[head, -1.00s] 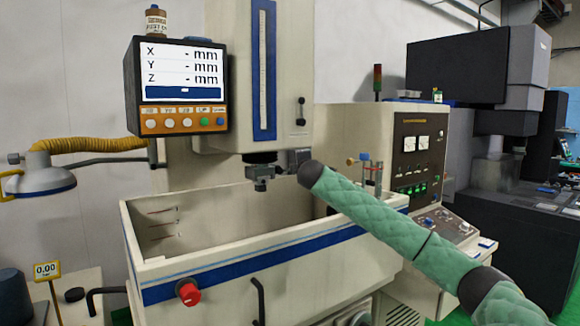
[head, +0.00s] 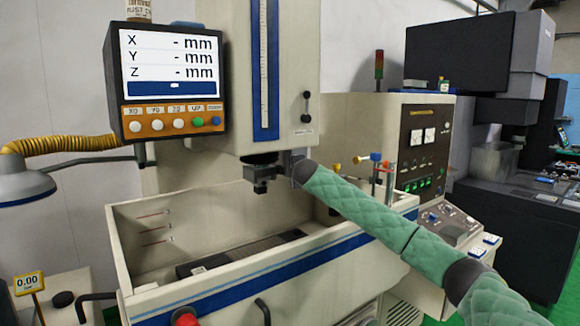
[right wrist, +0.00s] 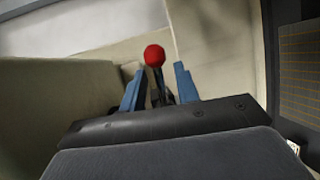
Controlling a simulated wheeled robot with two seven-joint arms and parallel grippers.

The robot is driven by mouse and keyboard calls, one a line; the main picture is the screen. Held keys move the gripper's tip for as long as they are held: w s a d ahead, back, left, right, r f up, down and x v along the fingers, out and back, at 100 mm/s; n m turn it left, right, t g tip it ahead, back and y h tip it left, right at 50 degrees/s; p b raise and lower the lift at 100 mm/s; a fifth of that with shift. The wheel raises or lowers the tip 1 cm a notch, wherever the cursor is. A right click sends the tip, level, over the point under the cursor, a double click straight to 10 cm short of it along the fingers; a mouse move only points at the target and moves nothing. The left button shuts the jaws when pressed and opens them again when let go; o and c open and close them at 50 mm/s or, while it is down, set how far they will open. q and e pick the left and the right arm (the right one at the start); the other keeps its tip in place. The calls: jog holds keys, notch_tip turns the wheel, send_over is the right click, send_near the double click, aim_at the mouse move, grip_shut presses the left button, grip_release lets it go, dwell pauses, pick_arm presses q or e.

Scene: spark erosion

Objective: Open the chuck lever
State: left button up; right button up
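The dark chuck (head: 262,172) hangs under the machine's white spindle head, above the tank. My right gripper (head: 292,160) is just right of the chuck in the head view, partly hidden by its own green-sleeved arm. In the right wrist view, a lever's red ball knob (right wrist: 155,55) stands on a dark stem. My right gripper (right wrist: 158,80) has its two blue fingers apart, one on each side of the stem. The knob sits between and slightly beyond the fingertips. I cannot tell whether either finger touches it. The lever is hidden in the head view. My left gripper is not in view.
The tank (head: 115,250) is below the chuck, with a dark slotted block (head: 240,255) inside. A display panel (head: 165,80) hangs at left of the spindle head.

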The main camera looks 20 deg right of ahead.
jog(key=p+x, duration=0.1)
jog(key=x, duration=0.2)
jog(key=shift+w+r, duration=0.1)
jog(key=shift+w+d, duration=0.1)
jog(key=shift+w, duration=0.1)
grip_shut()
